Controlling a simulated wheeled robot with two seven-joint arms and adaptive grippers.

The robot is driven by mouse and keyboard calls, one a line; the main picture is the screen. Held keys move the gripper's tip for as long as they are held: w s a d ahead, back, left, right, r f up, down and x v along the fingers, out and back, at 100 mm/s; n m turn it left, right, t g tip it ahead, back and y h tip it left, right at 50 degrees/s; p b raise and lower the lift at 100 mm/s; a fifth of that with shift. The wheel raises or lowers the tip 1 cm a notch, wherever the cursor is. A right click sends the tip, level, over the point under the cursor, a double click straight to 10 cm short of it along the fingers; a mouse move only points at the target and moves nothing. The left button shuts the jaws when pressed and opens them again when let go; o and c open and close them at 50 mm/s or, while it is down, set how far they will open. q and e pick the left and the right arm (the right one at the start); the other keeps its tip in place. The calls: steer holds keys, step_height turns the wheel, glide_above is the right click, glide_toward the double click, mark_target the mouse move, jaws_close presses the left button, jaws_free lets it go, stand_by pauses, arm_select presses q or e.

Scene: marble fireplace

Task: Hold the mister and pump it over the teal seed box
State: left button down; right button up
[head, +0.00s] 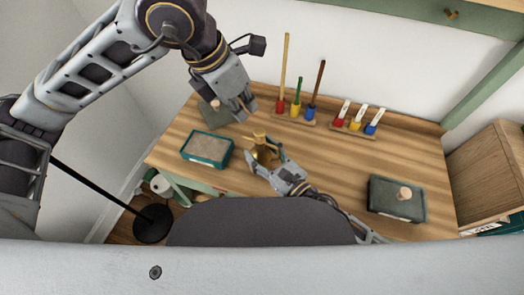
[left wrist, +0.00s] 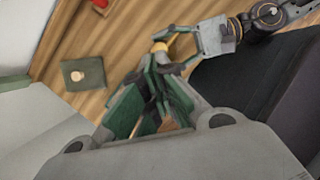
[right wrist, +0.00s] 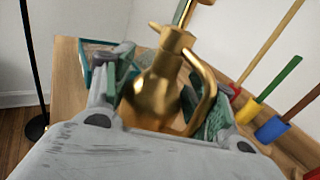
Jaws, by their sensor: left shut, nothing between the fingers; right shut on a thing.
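The gold mister (head: 262,157) is in my right gripper (head: 268,168), which is shut around its body beside the teal seed box (head: 207,149). The box lies to its left on the table and is filled with brown soil. In the right wrist view the mister (right wrist: 160,95) fills the space between the fingers, its handle loop to the right. The teal box shows partly behind a finger (right wrist: 88,47). My left gripper (head: 245,110) is shut and empty, above the table behind the box and mister. In the left wrist view the mister's top (left wrist: 160,47) shows past my left fingers.
A grey-green lidded block with a knob (head: 412,208) stands at the front right; a similar one (head: 213,117) is behind the teal box, partly hidden by my left gripper. Coloured tools in a rack (head: 296,117) and small labelled markers (head: 356,125) stand along the back.

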mark_target(260, 128)
arm_select(q)
steer(key=w+d+g+h, duration=0.1)
steer(key=h, duration=0.1)
steer(key=w+d+r+g+h, duration=0.1)
steer(key=h, duration=0.1)
steer(key=w+d+r+g+h, duration=0.1)
steer(key=h, duration=0.1)
steer(key=shift+w+d+r, duration=0.15)
steer(key=shift+w+r, duration=0.05)
steer(key=shift+r, duration=0.05)
stand_by(1.1)
steer(key=shift+f, duration=0.15)
steer(key=shift+f, duration=4.25)
